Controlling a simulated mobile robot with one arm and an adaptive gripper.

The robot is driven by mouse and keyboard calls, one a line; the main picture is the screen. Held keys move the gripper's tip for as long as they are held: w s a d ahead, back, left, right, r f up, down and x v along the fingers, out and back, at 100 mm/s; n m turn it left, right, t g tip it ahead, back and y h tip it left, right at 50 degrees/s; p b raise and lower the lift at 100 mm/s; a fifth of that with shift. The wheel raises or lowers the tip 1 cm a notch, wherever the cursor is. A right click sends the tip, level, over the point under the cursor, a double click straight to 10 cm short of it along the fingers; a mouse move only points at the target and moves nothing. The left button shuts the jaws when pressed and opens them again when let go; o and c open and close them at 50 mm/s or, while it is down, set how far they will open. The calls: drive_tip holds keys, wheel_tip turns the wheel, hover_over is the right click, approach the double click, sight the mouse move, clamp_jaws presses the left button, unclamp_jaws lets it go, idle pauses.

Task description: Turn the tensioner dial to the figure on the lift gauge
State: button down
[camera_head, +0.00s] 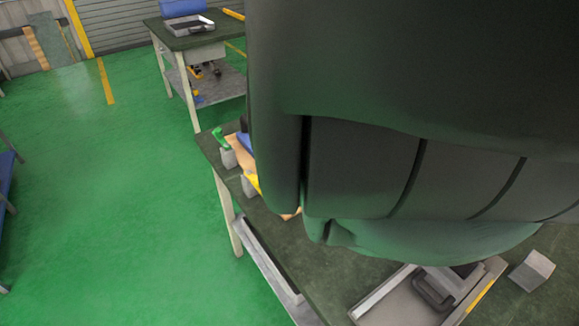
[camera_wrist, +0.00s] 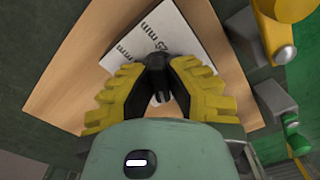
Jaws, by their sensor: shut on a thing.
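In the wrist view my gripper (camera_wrist: 158,80) has its yellow fingers closed together, their dark tips meeting over a wooden board (camera_wrist: 75,85). The tips are shut on a small dark thing that looks like the tensioner dial; the fingers hide nearly all of it, and its pointer or setting cannot be read. A white plate (camera_wrist: 155,35) with black print lies on the board just beyond the tips. The print includes "mm" and what looks like "25 mm", tilted and partly covered. I cannot tell for sure which part is the lift gauge. My arm hides the gripper in the head view.
Grey blocks and a yellow part (camera_wrist: 272,38) stand at the board's right side. A green-knobbed piece (camera_wrist: 290,122) is below them. In the head view, a tray (camera_head: 400,300) and a grey block (camera_head: 532,271) lie on the bench.

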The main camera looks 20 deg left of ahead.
drive_tip(key=c, duration=1)
unclamp_jaws()
drive_tip(key=shift+w+r, duration=0.1)
drive_tip(key=shift+r, duration=5.9)
